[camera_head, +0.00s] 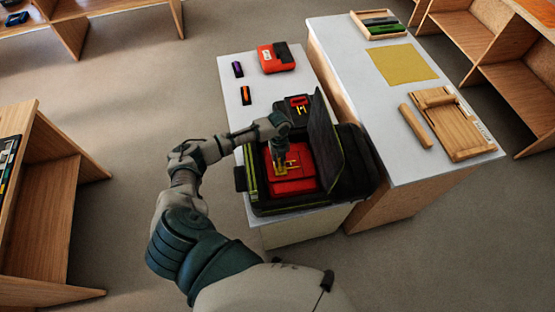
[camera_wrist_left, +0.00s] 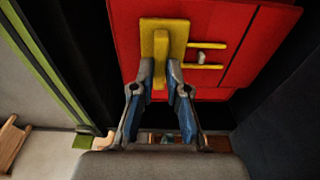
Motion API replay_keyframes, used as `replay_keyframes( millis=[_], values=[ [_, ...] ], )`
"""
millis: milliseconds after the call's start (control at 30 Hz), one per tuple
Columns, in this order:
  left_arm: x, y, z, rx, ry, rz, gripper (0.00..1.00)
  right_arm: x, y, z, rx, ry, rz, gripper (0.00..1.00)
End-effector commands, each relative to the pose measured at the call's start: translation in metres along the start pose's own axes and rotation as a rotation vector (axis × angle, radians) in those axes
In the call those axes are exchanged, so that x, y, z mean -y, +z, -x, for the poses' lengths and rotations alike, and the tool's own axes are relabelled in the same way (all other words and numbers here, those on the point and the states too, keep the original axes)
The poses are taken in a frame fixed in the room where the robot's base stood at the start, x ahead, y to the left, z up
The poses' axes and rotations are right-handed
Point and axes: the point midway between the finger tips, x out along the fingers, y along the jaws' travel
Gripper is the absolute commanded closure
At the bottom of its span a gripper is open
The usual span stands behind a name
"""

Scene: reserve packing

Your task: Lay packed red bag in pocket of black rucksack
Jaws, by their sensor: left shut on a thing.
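The black rucksack (camera_head: 355,160) lies open on the white table, with green edging and its dark flap (camera_head: 325,140) standing up on the right. The red bag (camera_head: 300,184) is within the rucksack's open compartment, lying about flat; in the left wrist view the red bag (camera_wrist_left: 225,20) has dark walls beside it. Whether it touches the bottom is hidden. My left gripper (camera_head: 280,163) is over the bag. In the left wrist view its fingers (camera_wrist_left: 160,72) are shut on the bag's yellow tab (camera_wrist_left: 164,30). My right gripper is not in view.
A smaller red-and-black pouch (camera_head: 299,104) sits at the rucksack's far end. A red case (camera_head: 275,58), a purple item (camera_head: 237,69) and an orange item (camera_head: 246,95) lie behind on the white table (camera_head: 228,120). A second table (camera_head: 385,110) stands close on the right.

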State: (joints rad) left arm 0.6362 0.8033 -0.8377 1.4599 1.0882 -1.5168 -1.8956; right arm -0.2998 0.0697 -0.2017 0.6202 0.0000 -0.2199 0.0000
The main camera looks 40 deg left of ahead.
Motion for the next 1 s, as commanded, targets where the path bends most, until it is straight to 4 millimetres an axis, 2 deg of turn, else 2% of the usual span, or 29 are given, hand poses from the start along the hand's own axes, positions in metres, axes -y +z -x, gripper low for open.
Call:
replay_keyframes(
  millis=[200, 233, 300, 333, 533, 667, 767, 1000],
  values=[
    [-0.001, 0.002, 0.001, -0.002, -0.009, -0.002, 1.0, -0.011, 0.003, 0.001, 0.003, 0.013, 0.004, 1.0],
    [-0.001, 0.003, 0.001, -0.002, -0.009, -0.002, 0.78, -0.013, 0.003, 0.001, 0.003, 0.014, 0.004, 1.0],
    [-0.002, 0.003, 0.001, -0.002, -0.009, -0.002, 0.61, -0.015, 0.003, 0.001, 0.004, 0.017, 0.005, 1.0],
    [-0.002, 0.003, 0.001, -0.002, -0.008, -0.002, 0.56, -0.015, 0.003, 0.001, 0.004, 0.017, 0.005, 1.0],
    [-0.002, 0.003, 0.0, -0.003, -0.006, -0.002, 0.56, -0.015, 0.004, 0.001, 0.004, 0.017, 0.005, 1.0],
    [-0.002, 0.002, 0.001, -0.004, -0.003, -0.002, 0.56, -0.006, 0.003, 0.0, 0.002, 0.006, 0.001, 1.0],
    [-0.001, 0.003, 0.013, -0.001, -0.005, -0.002, 0.56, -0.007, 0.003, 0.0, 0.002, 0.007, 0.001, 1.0],
    [-0.002, 0.004, 0.065, 0.0, -0.008, -0.002, 0.56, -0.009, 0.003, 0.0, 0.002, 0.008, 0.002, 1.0]
  ],
)
